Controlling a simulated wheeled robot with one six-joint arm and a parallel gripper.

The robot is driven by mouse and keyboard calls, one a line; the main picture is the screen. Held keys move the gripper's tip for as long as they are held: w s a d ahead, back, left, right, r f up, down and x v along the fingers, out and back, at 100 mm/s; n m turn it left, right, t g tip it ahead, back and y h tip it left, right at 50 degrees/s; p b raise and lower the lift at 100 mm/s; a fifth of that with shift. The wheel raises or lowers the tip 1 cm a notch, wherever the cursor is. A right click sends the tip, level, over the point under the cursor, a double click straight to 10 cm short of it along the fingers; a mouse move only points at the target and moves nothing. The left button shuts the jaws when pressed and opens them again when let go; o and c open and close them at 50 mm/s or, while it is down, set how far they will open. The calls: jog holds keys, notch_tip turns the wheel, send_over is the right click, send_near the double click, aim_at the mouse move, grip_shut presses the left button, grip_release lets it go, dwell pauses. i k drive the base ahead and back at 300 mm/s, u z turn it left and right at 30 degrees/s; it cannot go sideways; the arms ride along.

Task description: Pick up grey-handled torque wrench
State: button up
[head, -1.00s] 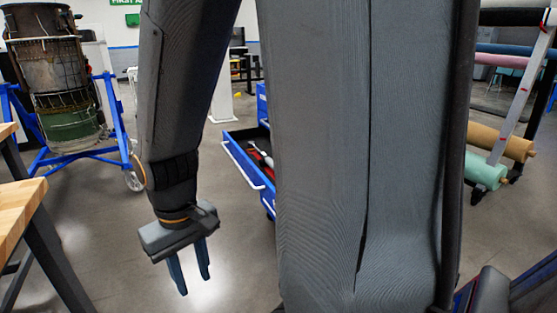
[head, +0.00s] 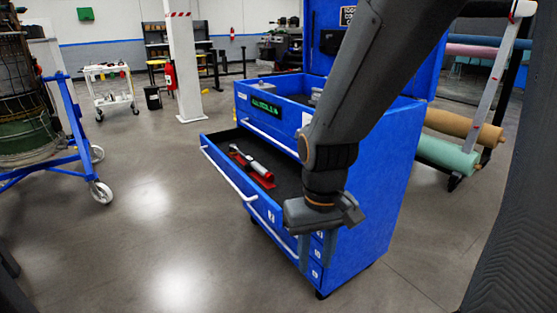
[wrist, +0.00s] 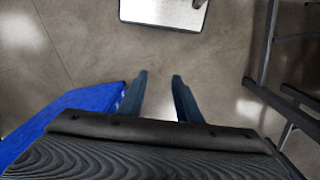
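A torque wrench with a light grey handle (head: 257,168) and red parts lies in the open drawer (head: 221,158) of the blue tool cabinet (head: 360,222) in the head view. My gripper (head: 317,250) hangs in front of the cabinet's front right part, to the right of the wrench and lower in the picture. In the wrist view its two fingers (wrist: 160,85) are apart with bare floor between them. It is open and empty. The wrench does not show in the wrist view, where only a blue edge of the cabinet (wrist: 70,118) appears at the left.
Rolls on a rack (head: 452,153) stand to the right of the cabinet. A blue wheeled turbine stand (head: 75,150) is at the left, and a white cart (head: 110,92) is behind it. Open floor lies left of the cabinet.

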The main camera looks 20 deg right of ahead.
aim_at(259, 168)
jog(key=i, duration=0.95)
